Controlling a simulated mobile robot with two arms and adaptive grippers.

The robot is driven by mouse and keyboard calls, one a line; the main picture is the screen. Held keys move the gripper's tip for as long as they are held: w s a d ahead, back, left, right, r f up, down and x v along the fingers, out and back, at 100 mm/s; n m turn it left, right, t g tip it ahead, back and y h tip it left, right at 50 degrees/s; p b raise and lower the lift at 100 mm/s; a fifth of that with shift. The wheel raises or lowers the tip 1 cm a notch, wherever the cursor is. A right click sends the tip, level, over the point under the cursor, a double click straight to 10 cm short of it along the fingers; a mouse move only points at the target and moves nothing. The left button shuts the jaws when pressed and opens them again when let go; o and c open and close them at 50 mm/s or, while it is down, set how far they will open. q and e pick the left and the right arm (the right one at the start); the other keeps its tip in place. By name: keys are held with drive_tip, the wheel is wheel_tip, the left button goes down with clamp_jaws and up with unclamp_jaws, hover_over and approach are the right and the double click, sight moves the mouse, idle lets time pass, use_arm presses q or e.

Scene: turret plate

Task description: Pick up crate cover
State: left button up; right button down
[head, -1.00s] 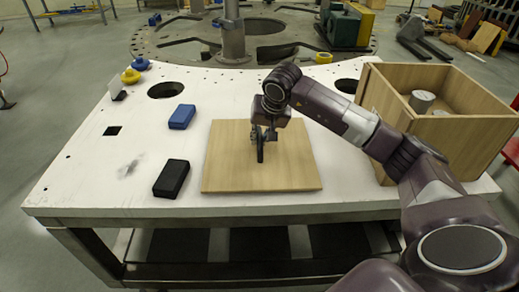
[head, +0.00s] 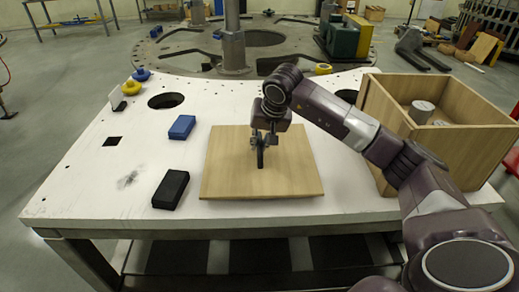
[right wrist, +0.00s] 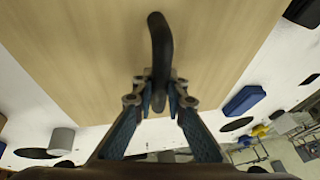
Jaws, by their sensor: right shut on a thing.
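The crate cover (head: 225,178) is a light wooden square board over the middle of the white table. A black handle (head: 260,157) stands at its centre. My right gripper (head: 263,141) points down and is shut on this handle. In the right wrist view the fingers (right wrist: 160,98) close on both sides of the curved black handle (right wrist: 159,45), with the board behind. The cover looks level and perhaps slightly off the table; the gap is hard to judge. The open wooden crate (head: 465,155) stands at the table's right, with grey cylinders (head: 422,110) inside. My left gripper is out of view.
A black block (head: 171,189) and a blue block (head: 182,127) lie on the table (head: 90,195) left of the cover. Two round things, yellow (head: 131,87) and blue (head: 141,74), sit at the back left. The table has several holes. Its front left is clear.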

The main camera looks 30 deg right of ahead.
wheel_tip(320, 180, up, 18)
drive_tip(key=b, duration=0.1)
drive_tip(key=shift+b, duration=0.4)
